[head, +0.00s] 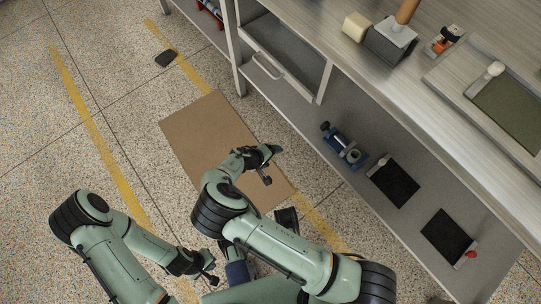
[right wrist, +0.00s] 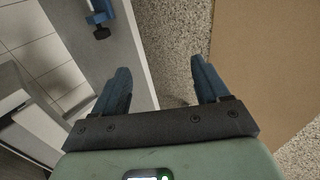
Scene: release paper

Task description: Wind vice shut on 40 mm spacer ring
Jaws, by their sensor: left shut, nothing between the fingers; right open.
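A blue vice (head: 338,142) with a dark round end sits on the lower shelf of the bench. A pale, round piece (head: 352,155) shows at its near end; it is too small to tell whether this is the spacer ring or how it sits between the jaws. Part of the blue vice (right wrist: 99,14) also shows at the top left of the right wrist view. My right gripper (head: 274,164) is open and empty, left of the vice and apart from it. Its two fingers (right wrist: 160,82) are spread in the right wrist view. My left gripper (head: 212,272) is shut and empty, low over the floor.
A brown sheet (head: 195,135) lies on the open floor.

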